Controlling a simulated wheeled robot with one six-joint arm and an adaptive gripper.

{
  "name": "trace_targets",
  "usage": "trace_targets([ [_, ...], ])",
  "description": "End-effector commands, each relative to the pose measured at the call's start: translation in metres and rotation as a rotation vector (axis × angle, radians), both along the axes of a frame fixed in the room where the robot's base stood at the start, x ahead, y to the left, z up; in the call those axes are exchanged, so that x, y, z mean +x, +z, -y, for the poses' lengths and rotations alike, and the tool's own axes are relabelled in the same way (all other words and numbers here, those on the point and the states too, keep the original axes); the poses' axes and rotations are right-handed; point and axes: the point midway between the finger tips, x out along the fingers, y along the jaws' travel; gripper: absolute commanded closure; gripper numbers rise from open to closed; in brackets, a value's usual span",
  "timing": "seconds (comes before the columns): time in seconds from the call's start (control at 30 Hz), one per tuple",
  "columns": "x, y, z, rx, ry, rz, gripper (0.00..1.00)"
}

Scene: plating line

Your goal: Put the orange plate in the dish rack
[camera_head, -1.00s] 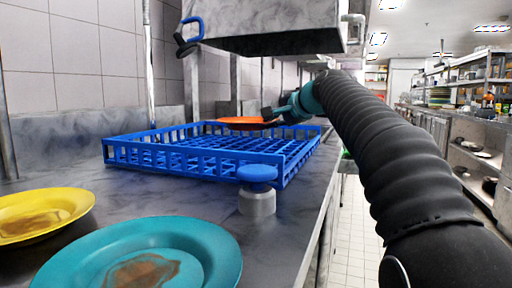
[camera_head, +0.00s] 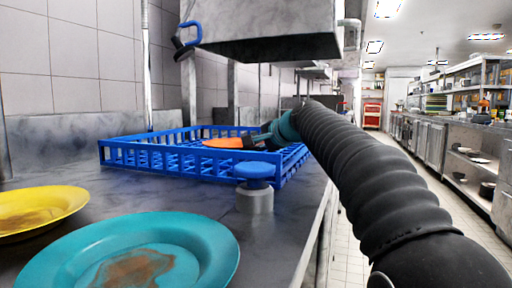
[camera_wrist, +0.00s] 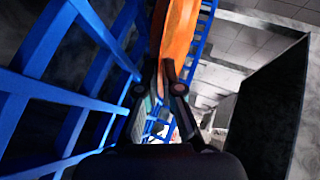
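The orange plate (camera_head: 230,143) is over the blue dish rack (camera_head: 185,165) in the head view, low and close to the rack's grid. My gripper (camera_head: 262,138) is at the plate's right edge. In the wrist view the orange plate (camera_wrist: 178,30) shows edge-on, and my gripper's fingers (camera_wrist: 168,75) are closed on its rim. The rack's blue bars (camera_wrist: 75,60) fill the left side of that view. I cannot tell whether the plate touches the rack floor.
A teal plate (camera_head: 195,235) and a yellow plate (camera_head: 65,200), both with brown stains, lie on the metal counter in front. A blue-capped knob (camera_head: 255,172) stands by the rack's near corner. A metal hood (camera_head: 265,22) hangs above the rack.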

Motion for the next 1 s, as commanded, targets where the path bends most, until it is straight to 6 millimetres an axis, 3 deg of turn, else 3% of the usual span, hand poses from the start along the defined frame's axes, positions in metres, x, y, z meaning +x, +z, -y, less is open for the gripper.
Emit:
trace_targets([
  [0.1, 0.000, -0.003, 0.000, 0.000, -0.001, 0.001, 1.00],
  [0.13, 0.000, -0.003, 0.000, 0.000, 0.000, 0.000, 0.88],
  [0.17, 0.000, -0.003, 0.000, 0.000, 0.000, 0.000, 0.83],
  [0.57, -0.002, 0.002, 0.002, 0.000, -0.001, 0.001, 0.83],
  [1.0, -0.064, 0.032, 0.041, 0.000, -0.003, 0.003, 0.83],
])
